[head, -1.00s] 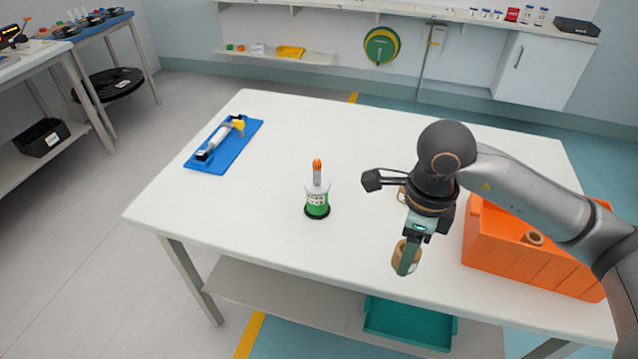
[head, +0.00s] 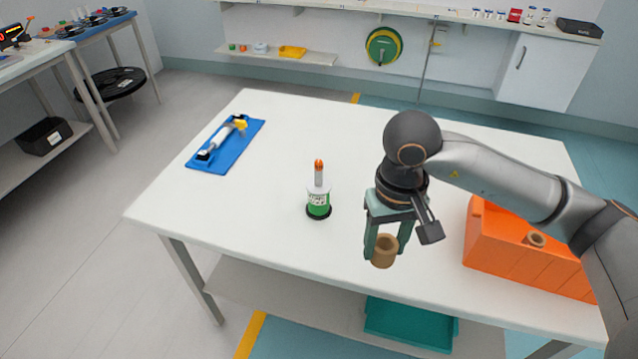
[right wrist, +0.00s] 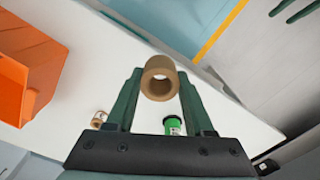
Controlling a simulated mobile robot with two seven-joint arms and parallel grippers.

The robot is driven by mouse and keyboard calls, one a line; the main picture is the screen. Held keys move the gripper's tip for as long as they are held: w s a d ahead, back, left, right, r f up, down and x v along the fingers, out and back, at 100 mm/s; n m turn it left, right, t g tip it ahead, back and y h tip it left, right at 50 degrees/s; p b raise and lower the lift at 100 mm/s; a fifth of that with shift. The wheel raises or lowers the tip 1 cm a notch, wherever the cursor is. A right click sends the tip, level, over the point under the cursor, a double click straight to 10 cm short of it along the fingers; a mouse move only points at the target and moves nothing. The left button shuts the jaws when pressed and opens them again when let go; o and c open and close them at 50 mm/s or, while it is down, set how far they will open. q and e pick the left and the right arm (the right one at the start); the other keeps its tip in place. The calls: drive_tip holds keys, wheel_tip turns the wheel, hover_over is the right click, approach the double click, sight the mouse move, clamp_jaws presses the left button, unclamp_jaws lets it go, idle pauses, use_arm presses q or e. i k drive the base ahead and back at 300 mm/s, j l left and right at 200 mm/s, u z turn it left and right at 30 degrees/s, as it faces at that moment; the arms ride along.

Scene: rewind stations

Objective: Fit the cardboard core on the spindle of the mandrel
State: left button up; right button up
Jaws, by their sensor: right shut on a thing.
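The cardboard core (head: 384,251) is a short brown tube between the fingers of my right gripper (head: 386,243), which is shut on it. In the right wrist view the core (right wrist: 160,78) shows its open bore between the fingertips (right wrist: 160,82). The mandrel (head: 318,204) stands upright on the table, with a green and white body, a black foot and a grey spindle (head: 319,176) with an orange tip. The core is held apart from it, to its right and nearer the front edge. The mandrel's green part (right wrist: 173,125) shows partly in the right wrist view.
Another tan ring (right wrist: 98,119) shows on the table in the right wrist view. A blue mat (head: 205,165) with a tool lies far left. The white table (head: 250,215) is clear around the mandrel.

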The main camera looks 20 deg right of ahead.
sight(319, 185)
drive_tip(key=l, duration=0.3)
drive_tip(key=i+l, duration=0.1)
drive_tip(key=l, duration=0.2)
drive_tip(key=l+u, duration=0.2)
drive_tip(key=u, duration=0.15)
drive_tip(key=l+u, duration=0.2)
drive_tip(key=u, duration=0.65)
drive_tip(key=i+l, duration=0.05)
